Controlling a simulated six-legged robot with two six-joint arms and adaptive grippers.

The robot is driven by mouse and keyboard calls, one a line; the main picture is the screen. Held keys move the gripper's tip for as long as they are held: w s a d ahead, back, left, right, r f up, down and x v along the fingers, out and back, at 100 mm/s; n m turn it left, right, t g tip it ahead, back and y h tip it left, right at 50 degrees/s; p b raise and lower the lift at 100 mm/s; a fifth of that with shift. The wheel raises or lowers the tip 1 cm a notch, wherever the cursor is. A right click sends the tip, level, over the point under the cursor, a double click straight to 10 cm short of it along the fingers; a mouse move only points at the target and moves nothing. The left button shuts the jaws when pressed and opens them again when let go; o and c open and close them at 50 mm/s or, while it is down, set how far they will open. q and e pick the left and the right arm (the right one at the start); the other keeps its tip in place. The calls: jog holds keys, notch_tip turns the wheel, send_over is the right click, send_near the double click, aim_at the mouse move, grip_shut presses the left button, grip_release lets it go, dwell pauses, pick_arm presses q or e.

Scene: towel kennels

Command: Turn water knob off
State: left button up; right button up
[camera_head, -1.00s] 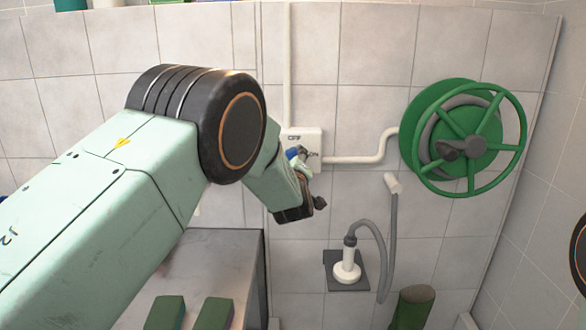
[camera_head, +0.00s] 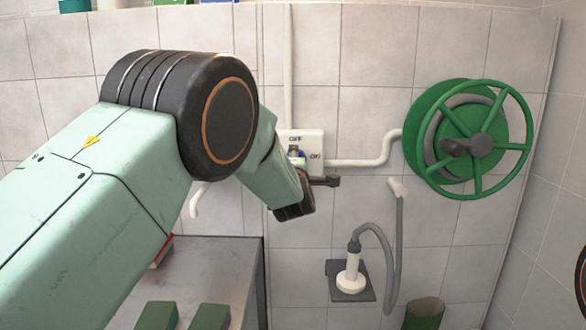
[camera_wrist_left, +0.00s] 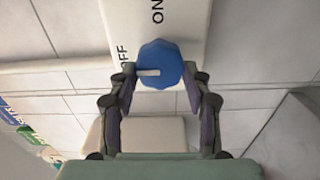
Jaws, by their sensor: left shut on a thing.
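The blue water knob (camera_wrist_left: 165,58) sits on a white plate (camera_wrist_left: 190,25) marked "ON" and "OFF". In the left wrist view its white pointer (camera_wrist_left: 148,73) points left, toward the "OFF" lettering. My right gripper is out of view.
A green hose reel (camera_head: 475,143) is on the wall to the right, joined to the plate by a white pipe (camera_head: 375,160). A grey hose (camera_head: 398,245) and shower head (camera_head: 351,275) hang below. A metal table (camera_head: 225,265) with green-topped blocks (camera_head: 209,316) stands lower left.

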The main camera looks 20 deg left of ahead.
pick_arm(q)
jog(key=shift+r+n, duration=0.2)
jog(key=shift+n, duration=0.1)
jog(key=o, duration=1.1)
jog(key=shift+f, duration=0.15)
jog(key=shift+o, duration=0.2)
jog(key=v, duration=0.7)
jog(key=shift+s, duration=0.2)
jog(key=shift+d, duration=0.1)
